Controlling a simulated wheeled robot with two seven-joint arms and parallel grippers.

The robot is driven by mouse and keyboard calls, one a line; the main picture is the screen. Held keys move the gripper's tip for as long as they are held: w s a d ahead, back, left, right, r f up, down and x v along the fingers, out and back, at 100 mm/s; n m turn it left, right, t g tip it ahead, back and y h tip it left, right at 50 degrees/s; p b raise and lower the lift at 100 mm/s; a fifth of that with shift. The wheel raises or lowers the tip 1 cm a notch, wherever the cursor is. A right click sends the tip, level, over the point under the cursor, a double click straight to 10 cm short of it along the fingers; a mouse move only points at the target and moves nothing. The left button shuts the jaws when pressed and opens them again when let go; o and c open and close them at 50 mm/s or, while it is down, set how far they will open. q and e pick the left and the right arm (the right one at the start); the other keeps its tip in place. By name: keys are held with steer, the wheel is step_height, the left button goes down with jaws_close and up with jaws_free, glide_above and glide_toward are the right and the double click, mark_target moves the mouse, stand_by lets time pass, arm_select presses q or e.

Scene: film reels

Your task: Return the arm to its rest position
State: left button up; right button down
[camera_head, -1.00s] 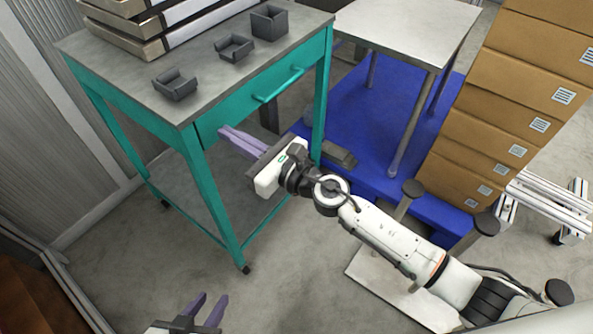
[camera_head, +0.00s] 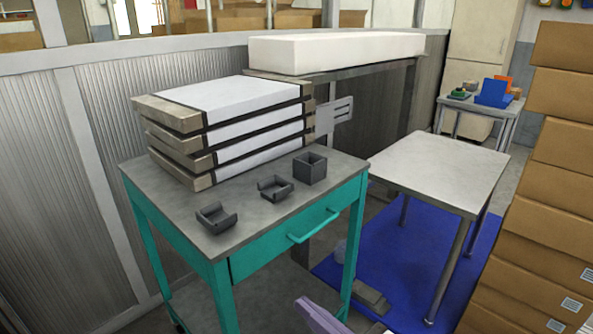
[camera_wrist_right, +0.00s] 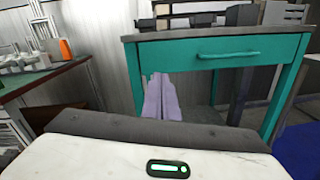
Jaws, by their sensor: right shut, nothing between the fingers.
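My right gripper (camera_head: 318,316) only just shows at the bottom edge of the head view, as a lilac finger in front of the teal cart. In the right wrist view its two lilac fingers (camera_wrist_right: 161,98) lie together, shut and empty. They point toward the open space under the cart's drawer. The rest of my right arm is out of the head view. My left gripper is in neither current view.
The teal cart (camera_head: 265,260) bears several stacked flat cases (camera_head: 236,130) and three small dark holders, one of them a square box (camera_head: 310,168). A light metal table (camera_head: 440,170) stands right of it over a blue mat (camera_head: 470,245). Cardboard boxes (camera_head: 545,225) are stacked at the right.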

steer(key=s+d+f+m+h+p, duration=0.1)
steer(key=s+d+f+m+h, duration=0.35)
steer(key=m, duration=0.85)
steer(key=s+d+f+m+h+p, duration=0.15)
steer(key=d+f+m+h, duration=0.45)
steer(key=m, duration=0.7)
steer(key=s+d+f+m+g, duration=0.2)
steer(key=s+f+m+g, duration=0.3)
steer(key=s+f+m, duration=0.4)
steer(key=s+m+y, duration=0.1)
steer(key=s+m, duration=0.3)
steer(key=shift+d+f+m, duration=0.15)
steer(key=shift+f+m, duration=0.15)
steer(key=shift+f, duration=0.1)
steer(key=shift+s, duration=0.1)
